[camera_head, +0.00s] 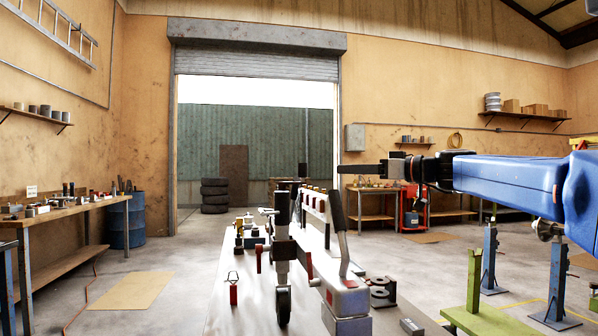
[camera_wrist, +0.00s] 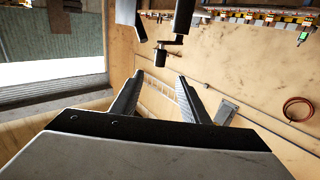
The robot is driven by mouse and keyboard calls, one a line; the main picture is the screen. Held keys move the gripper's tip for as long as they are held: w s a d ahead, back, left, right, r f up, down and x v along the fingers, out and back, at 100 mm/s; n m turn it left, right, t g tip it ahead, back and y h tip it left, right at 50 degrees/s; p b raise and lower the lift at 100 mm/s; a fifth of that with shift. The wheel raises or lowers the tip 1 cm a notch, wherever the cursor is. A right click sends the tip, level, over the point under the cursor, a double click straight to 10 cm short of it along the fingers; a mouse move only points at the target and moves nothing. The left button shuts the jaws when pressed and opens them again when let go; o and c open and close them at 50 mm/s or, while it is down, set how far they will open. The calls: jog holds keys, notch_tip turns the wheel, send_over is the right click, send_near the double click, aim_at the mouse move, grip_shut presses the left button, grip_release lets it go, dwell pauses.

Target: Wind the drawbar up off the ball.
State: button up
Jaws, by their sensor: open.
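The pale drawbar (camera_head: 312,238) runs toward me along a grey bench, with a grey coupling head (camera_head: 345,299) at its near end. A lever with a black grip (camera_head: 337,212) rises from it. The jockey wheel (camera_head: 283,304) hangs on an upright post (camera_head: 282,250) beside the drawbar. In the wrist view a dark crank grip (camera_wrist: 160,57) on a cranked arm shows beyond the fingers, apart from them. My gripper (camera_head: 352,171) is to the right of the post and higher; its fingers (camera_wrist: 157,97) are spread and empty. The ball is not visible.
Small parts and a black bracket (camera_head: 382,292) lie on the bench around the drawbar. Blue stands (camera_head: 489,260) and a green beam (camera_head: 476,300) are at right. A workbench (camera_head: 75,210) stands at left. Open floor lies between it and the bench.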

aim_at(306, 170)
jog(key=x, duration=1.7)
jog(key=shift+a, duration=0.1)
grip_shut()
